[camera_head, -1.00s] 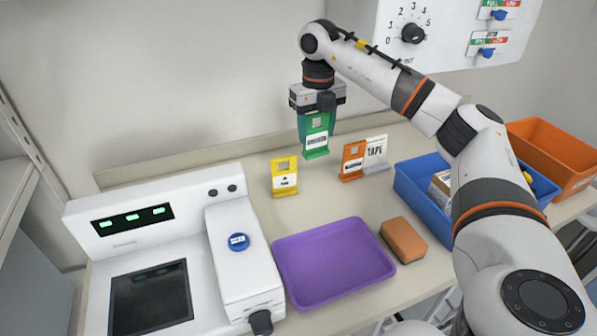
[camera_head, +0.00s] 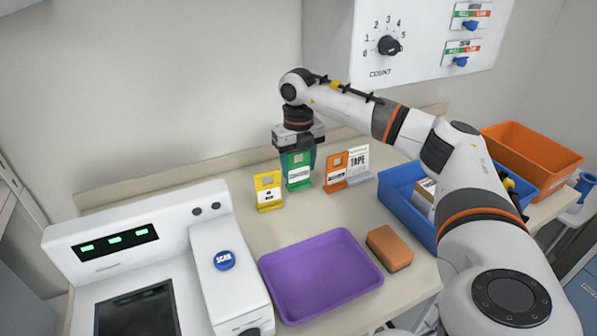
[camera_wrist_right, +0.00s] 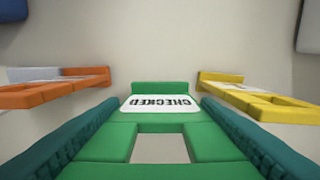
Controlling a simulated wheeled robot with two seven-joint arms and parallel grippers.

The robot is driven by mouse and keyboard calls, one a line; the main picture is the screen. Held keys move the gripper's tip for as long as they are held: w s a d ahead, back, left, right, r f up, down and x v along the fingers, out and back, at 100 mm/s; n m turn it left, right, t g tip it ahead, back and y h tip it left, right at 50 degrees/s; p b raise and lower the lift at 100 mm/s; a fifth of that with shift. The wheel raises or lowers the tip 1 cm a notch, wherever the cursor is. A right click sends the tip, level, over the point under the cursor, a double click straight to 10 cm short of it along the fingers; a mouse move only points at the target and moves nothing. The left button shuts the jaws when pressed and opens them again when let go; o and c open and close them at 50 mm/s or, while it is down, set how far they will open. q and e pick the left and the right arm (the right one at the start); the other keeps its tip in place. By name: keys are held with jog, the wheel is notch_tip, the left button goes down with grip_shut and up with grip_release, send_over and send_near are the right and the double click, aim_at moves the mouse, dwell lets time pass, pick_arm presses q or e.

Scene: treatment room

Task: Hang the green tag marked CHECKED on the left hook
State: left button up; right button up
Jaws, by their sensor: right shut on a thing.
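The green tag (camera_head: 299,183) has a white label, which reads CHECKED in the right wrist view (camera_wrist_right: 160,103), upside down there. My right gripper (camera_head: 297,158) is shut on it from above. The tag hangs upright, close to the counter; I cannot tell whether its foot touches. In the right wrist view the two dark teal fingers lie along the tag's sides. No hook shows clearly in either view, and my left gripper is out of view.
A yellow tag (camera_head: 268,190) stands left of the green one, an orange tag (camera_head: 336,172) right, with a TAPE card (camera_head: 358,161) beside it. A purple tray (camera_head: 320,275), orange block (camera_head: 390,248), blue bin (camera_head: 400,190), orange bin (camera_head: 535,158) and scanner machine (camera_head: 205,250) occupy the counter.

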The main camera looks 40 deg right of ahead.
aim_at(299, 183)
notch_tip(299, 183, down, 2)
jog(key=shift+f+p, duration=0.1)
jog(key=shift+p, duration=0.35)
jog(key=shift+f, duration=0.2)
jog(key=shift+f, duration=0.2)
jog(key=o, duration=1)
